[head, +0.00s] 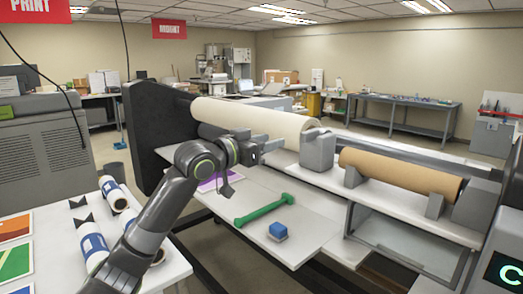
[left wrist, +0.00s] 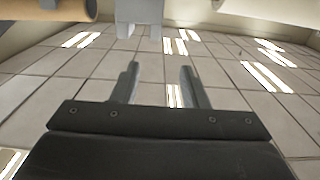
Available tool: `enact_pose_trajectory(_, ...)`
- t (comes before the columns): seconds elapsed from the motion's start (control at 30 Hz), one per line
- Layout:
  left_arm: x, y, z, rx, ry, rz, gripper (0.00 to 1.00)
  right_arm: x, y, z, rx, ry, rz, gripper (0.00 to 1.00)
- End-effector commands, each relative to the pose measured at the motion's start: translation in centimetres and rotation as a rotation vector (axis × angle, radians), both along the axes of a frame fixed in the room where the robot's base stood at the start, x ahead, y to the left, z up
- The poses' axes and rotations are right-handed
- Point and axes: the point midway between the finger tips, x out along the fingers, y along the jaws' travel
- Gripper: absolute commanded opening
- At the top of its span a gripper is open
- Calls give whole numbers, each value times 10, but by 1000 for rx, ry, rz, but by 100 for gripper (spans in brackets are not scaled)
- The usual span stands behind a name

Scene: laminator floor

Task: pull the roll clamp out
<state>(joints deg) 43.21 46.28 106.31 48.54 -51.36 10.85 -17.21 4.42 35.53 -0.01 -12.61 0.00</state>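The roll clamp looks to be the grey block (head: 318,152) at the right end of the long white roll (head: 255,117). It stands upright against the roll's end. In the left wrist view, which looks upside down, a grey block (left wrist: 138,14) shows at the top, cut off by the frame edge. My left gripper (head: 274,145) is in front of the white roll, left of the clamp and apart from it. In the left wrist view its two fingers (left wrist: 160,74) are spread with nothing between them. My right gripper is not in view.
A brown roll (head: 400,172) lies right of the clamp on grey supports. Several small rolls lie on the side table (head: 165,278) at left.

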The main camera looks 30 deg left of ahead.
Motion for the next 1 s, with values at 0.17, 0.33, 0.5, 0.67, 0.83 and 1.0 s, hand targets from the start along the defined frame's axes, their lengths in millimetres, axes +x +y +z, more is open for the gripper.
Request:
enact_pose_trajectory(0.17, -13, 5, -1, 0, 1, 0, 40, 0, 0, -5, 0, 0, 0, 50)
enact_pose_trajectory(0.33, -16, 5, 0, -1, 1, -1, 40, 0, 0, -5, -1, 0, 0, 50)
enact_pose_trajectory(0.5, -16, 5, 0, -1, 1, -1, 40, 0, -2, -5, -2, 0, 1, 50)
enact_pose_trajectory(0.67, -16, 5, 0, -1, 1, -1, 40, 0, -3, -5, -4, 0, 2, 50)
enact_pose_trajectory(0.83, -12, 8, -6, -6, 10, 6, 40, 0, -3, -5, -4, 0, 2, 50)
enact_pose_trajectory(1.0, 14, 34, -67, -44, 89, 79, 40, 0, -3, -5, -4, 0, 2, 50)
